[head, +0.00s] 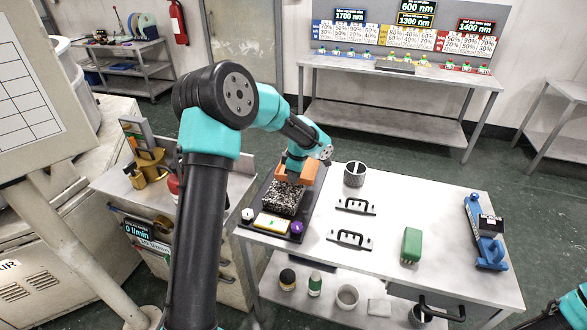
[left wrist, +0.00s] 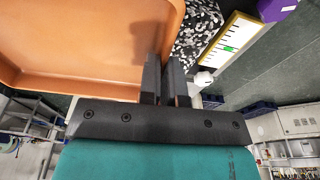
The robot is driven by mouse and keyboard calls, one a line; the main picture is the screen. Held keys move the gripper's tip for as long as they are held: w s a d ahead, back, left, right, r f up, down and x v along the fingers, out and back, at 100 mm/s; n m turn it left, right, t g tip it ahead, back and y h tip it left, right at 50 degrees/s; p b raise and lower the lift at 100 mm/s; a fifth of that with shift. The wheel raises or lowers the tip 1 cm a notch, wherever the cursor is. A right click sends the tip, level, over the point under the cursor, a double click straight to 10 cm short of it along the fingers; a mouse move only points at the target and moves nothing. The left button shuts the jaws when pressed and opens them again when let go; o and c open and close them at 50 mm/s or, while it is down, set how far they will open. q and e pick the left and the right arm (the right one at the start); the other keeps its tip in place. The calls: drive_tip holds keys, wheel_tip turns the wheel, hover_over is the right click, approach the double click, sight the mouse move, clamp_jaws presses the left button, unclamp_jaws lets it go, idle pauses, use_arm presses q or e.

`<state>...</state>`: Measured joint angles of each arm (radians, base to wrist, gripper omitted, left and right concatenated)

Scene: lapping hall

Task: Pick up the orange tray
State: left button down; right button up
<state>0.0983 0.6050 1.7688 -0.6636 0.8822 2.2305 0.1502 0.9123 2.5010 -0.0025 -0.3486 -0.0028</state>
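The orange tray (head: 309,172) is at the far left part of the white table in the head view, by the back end of a black speckled block (head: 284,198). In the left wrist view the tray (left wrist: 80,45) fills the upper left, close to the camera. My left gripper (left wrist: 166,75) has its two dark fingers close together, one on each side of the tray's wall, shut on it. In the head view my left arm hides part of the tray, and the fingertips are hidden. Part of my right arm shows at the lower right corner; its fingers cannot be made out.
The block stands on a dark board (head: 262,240) with a yellow-framed gauge (head: 271,222) and a purple piece (head: 297,228). A grey cup (head: 354,174), two black handles (head: 355,206), a green block (head: 411,246) and a blue tool (head: 482,232) stand further right. Free tabletop lies between them.

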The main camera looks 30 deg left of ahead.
use_arm(q)
drive_tip(key=s+d, duration=0.4)
drive_tip(key=s, duration=0.2)
drive_tip(key=shift+s+d+r, duration=0.15)
drive_tip(key=shift+s+r, duration=0.15)
drive_tip(key=shift+r, duration=0.1)
